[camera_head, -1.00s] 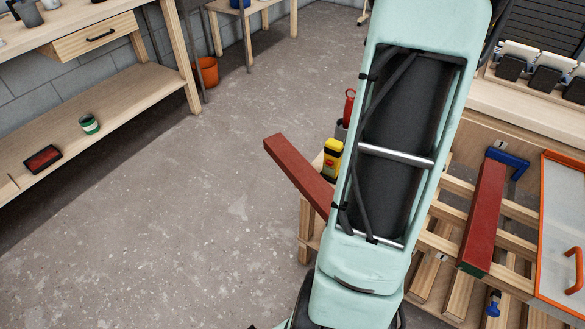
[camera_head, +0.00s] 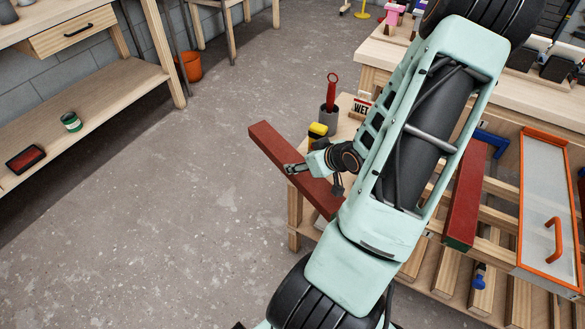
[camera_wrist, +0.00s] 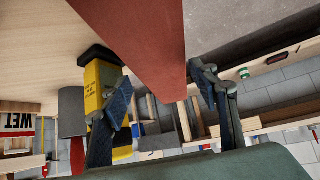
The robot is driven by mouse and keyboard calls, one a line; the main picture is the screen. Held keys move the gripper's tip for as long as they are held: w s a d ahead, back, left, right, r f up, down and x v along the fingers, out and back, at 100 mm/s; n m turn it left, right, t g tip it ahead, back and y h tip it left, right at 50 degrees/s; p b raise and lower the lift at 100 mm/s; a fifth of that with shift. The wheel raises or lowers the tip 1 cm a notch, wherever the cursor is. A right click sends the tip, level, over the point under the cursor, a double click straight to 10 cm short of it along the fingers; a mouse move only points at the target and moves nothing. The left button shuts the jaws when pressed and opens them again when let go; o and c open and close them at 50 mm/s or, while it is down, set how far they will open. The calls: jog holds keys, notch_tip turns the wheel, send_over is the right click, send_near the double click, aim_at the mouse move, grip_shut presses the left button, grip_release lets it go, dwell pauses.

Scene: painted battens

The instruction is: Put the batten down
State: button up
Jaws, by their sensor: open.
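A red batten (camera_head: 270,148) lies at the left end of the bench in the head view, with its far end sticking out over the floor. Its near part is hidden behind my arm. My gripper (camera_head: 315,180) is open at this batten, with one finger showing on each side of it. In the wrist view the batten (camera_wrist: 140,40) comes down from the top, and its end shows between my spread fingers (camera_wrist: 162,92), with gaps beside it. A second red batten (camera_head: 465,195) with a green end lies across the wooden rails on the right.
A yellow bottle (camera_head: 317,131) and a grey cup with a red-handled tool (camera_head: 329,115) stand close behind my gripper. A "WET" sign (camera_head: 362,106) is beside them. An orange-framed tray (camera_head: 548,200) lies at the right. The floor at left is clear.

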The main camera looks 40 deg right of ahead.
aim_at(293, 160)
jog(key=b+x, duration=0.2)
jog(key=x, duration=0.3)
jog(key=shift+w+f, duration=0.1)
jog(key=shift+w, duration=0.4)
grip_shut()
